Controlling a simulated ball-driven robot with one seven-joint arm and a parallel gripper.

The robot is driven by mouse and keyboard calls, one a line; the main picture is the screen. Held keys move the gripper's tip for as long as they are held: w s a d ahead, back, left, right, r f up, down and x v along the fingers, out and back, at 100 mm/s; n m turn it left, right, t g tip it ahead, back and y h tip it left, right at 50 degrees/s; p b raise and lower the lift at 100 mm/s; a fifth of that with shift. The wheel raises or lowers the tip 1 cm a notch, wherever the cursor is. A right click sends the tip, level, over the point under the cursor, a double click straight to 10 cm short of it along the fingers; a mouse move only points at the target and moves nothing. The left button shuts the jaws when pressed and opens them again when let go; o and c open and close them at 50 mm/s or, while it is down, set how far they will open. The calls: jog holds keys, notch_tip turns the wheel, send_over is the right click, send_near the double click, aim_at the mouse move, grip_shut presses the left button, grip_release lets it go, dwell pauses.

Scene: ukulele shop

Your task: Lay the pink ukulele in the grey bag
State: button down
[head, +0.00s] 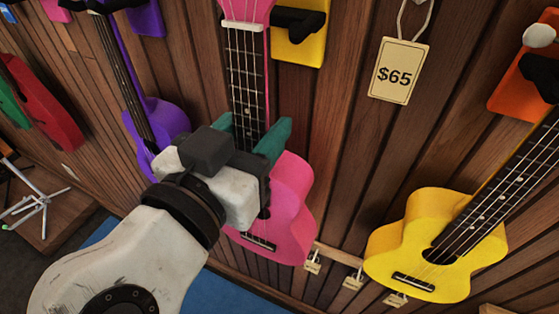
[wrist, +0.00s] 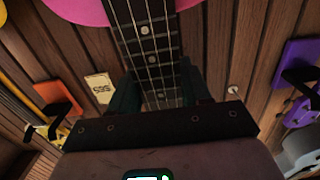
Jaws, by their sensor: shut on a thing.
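The pink ukulele (head: 288,205) hangs upright against the wooden wall, its neck near a black hook on a yellow mount. My gripper (head: 256,137) has its green fingers on both sides of the ukulele's dark neck, just above the body, and is shut on it. In the wrist view the fretted neck of the pink ukulele (wrist: 146,40) runs down between the fingers of my gripper (wrist: 158,92). Part of the body is hidden behind my gripper in the head view. I see no grey bag in either view.
A yellow ukulele (head: 425,232) hangs to the right and a purple ukulele (head: 160,122) to the left, close to my gripper. A $65 price tag (head: 398,71) hangs on the wall. A metal stand (head: 38,203) is at the far left. A blue mat (head: 225,290) lies below.

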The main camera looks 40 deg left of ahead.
jog(key=shift+v, duration=3.05)
jog(key=shift+f, duration=0.15)
